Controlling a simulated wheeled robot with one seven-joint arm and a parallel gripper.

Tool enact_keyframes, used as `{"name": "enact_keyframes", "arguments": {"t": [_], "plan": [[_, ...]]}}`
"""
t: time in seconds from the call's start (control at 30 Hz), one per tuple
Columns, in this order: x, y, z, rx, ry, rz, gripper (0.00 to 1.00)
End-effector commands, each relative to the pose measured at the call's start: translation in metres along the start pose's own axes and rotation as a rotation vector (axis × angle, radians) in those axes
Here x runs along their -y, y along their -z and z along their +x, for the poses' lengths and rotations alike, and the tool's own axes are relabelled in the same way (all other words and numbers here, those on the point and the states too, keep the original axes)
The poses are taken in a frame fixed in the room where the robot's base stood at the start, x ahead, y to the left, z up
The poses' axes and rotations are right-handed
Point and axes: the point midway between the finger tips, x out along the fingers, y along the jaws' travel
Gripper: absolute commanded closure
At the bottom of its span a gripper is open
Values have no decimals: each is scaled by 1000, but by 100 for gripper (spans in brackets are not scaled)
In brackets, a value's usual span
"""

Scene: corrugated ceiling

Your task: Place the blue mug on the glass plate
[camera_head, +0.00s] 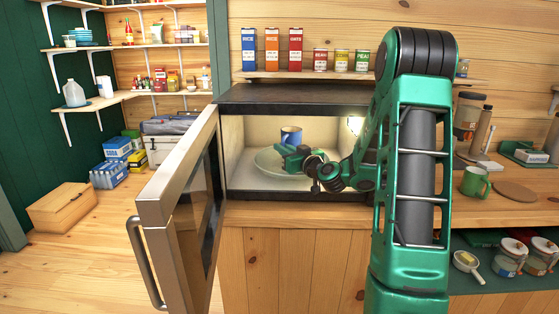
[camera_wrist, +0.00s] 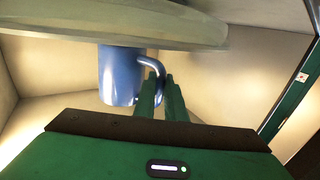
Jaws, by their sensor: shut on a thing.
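The blue mug (camera_head: 291,136) is inside the open microwave (camera_head: 262,96), over the glass plate (camera_head: 262,165). My gripper (camera_head: 287,153) reaches into the microwave from the right and is shut on the mug's handle. In the wrist view, which looks upside down, the fingers (camera_wrist: 160,78) close at the handle of the blue mug (camera_wrist: 120,76). The rim of the glass plate (camera_wrist: 120,28) crosses the top of that view and hides the mug's base. The mug looks upright. I cannot tell whether it touches the plate.
The microwave door (camera_head: 176,200) stands open to the left. Boxes and cans line the shelf (camera_head: 310,76) above. A green mug (camera_head: 475,182) and a round wooden board (camera_head: 515,191) are on the counter at right. The microwave walls closely surround my gripper.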

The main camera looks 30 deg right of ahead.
Motion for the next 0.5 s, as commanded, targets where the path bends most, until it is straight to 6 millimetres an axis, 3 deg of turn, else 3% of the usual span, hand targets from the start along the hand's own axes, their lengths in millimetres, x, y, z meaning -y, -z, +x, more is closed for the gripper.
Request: {"name": "enact_keyframes", "arguments": {"t": [0.2,0.5], "plan": [[-1,-25,0,1,-2,2,100],[0,-32,0,-2,-1,0,100]]}}
